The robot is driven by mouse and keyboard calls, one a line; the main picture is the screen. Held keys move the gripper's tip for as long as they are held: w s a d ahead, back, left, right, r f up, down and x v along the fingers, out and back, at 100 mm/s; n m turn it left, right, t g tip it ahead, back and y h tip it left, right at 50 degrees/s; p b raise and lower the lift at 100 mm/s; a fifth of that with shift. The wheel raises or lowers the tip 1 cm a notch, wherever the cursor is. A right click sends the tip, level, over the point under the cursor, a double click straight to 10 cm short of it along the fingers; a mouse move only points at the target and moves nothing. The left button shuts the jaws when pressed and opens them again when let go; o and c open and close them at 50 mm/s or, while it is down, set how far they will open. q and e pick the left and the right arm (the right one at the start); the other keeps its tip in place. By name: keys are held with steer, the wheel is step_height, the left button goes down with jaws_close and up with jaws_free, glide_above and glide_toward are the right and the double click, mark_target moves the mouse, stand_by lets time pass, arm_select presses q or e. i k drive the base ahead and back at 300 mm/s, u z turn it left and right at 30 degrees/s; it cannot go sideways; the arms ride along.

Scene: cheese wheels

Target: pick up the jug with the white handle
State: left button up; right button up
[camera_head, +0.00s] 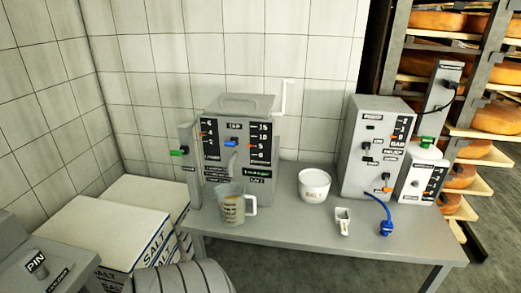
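A clear measuring jug (230,208) with dark markings stands upright on the grey table (330,240). It is near the table's front left edge, in front of a large grey machine with scales. Its white handle (252,205) points to the right. The jug looks tinted inside, but I cannot tell whether it holds anything. Neither of my grippers is in view, and nothing is seen touching the jug.
A white salt tub (314,184) and a small white scoop (342,221) stand to the jug's right. The machine (239,150) is close behind it. Salt boxes (105,235) stand at left.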

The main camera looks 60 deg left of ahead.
mark_target(230, 197)
steer(key=i, duration=1.5)
steer(key=u, duration=1.8)
